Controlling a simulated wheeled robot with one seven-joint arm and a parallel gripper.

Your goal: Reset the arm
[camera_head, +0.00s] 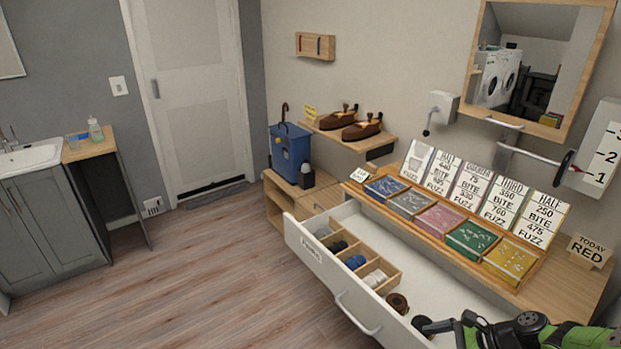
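My arm, green and black, reaches in from the bottom right corner, over the right end of an open white drawer (365,318). The dark end of the arm, which seems to be my gripper (428,326), is beside a brown ring-like spool (397,303) in the drawer. The fingers cannot be made out, so whether they are open, shut or holding something is unclear. The rest of the arm is cut off by the frame edge.
The drawer stands pulled out below a wooden counter (594,283) with coloured trays and number cards. A wooden divider (392,281) in the drawer holds several spools. A blue bin (290,152) stands behind. The wooden floor (190,270) at left is clear.

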